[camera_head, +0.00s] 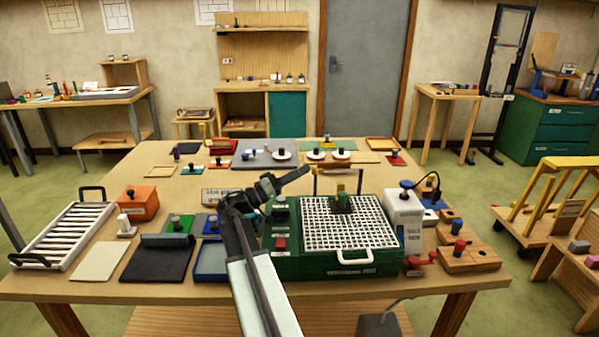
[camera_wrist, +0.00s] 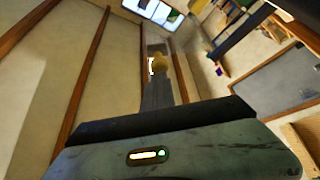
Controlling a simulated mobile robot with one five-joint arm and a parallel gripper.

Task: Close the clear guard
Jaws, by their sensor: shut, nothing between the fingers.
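A green machine (camera_head: 320,265) with a white grid top (camera_head: 350,232) and a white front handle stands at the front of the table. A thin upright frame (camera_head: 338,168) rises at the back of the grid; it may be the raised clear guard, but its clear pane is too faint to make out. A small dark green block with a yellowish top (camera_head: 342,202) stands on the grid. My gripper (camera_head: 306,171) is shut and empty, above the machine's left rear, pointing right and up, apart from the frame in this view. In the wrist view its fingers (camera_wrist: 158,72) are together.
A white switch box (camera_head: 404,215) with a cable stands right of the grid. Left are an orange box (camera_head: 138,203), dark pads and a white slatted rack (camera_head: 65,235). Small items line the table's back. Wooden blocks (camera_head: 466,258) lie at right.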

